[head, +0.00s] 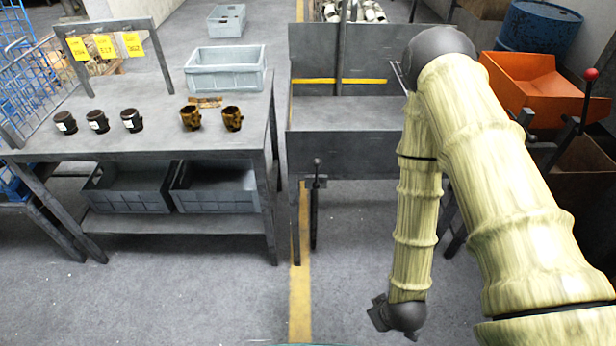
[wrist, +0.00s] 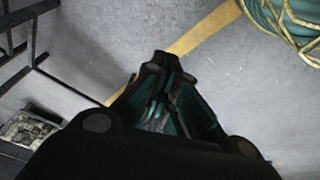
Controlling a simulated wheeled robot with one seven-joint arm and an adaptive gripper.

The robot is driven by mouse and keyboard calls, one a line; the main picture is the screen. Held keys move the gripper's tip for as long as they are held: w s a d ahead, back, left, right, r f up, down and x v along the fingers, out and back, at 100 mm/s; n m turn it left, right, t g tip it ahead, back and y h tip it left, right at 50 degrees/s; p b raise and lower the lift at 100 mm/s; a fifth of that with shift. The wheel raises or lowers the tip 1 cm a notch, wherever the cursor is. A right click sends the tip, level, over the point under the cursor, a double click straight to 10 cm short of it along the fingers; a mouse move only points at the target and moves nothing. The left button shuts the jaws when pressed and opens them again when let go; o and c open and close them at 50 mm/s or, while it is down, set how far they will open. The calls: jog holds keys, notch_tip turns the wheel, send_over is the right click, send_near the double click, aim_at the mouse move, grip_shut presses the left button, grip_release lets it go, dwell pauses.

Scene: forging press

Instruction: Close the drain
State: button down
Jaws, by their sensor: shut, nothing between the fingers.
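A dark grey metal tank (head: 345,137) on legs stands in the middle of the head view. A small valve with a dark lever (head: 316,185) sits low on its front; it looks like the drain. The lever is upright, with a knob at its upper end and a long part reaching down. My gripper (head: 376,314) hangs low in front of the tank, to the right of the valve and apart from it, partly hidden by my wrist. In the wrist view, my gripper's fingers (wrist: 160,112) are together and empty above the floor. The valve is not clearly visible there.
A workbench (head: 150,143) with several dark cups and a grey crate (head: 225,70) stands left. An orange bin (head: 545,90), a red-knobbed lever (head: 588,92) and a blue drum (head: 540,27) are right. The floor (head: 200,305) in front is clear, with a yellow line (head: 300,290).

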aim_at(317, 176)
jog(key=w+a+r+n+t+y+b, duration=0.1)
jog(key=w+a+r+n+t, duration=0.15)
jog(key=w, duration=0.35)
jog(key=w+a+r+n+t+b, duration=0.1)
jog(key=w+a+n, duration=0.25)
jog(key=w, duration=0.25)
jog(key=w+a+r+n+t+y+b, duration=0.1)
jog(key=w+a+r+n+t, duration=0.1)
jog(key=w+n, duration=0.25)
jog(key=w+a+r+n+t+y+b, duration=0.3)
jog(key=w+a+r+n, duration=0.6)
jog(key=w+r+n, duration=0.3)
jog(key=shift+w+t+y, duration=0.3)
jog(key=shift+t+y, duration=0.2)
jog(key=shift+t, duration=0.65)
jog(key=shift+a, duration=0.1)
jog(key=w+p, duration=0.2)
jog(key=w, duration=0.7)
jog(key=shift+w+a+f, duration=0.2)
jog(key=shift+a+f, duration=0.05)
jog(key=shift+a, duration=0.05)
jog(key=shift+m+b, duration=0.25)
jog(key=shift+b, duration=0.05)
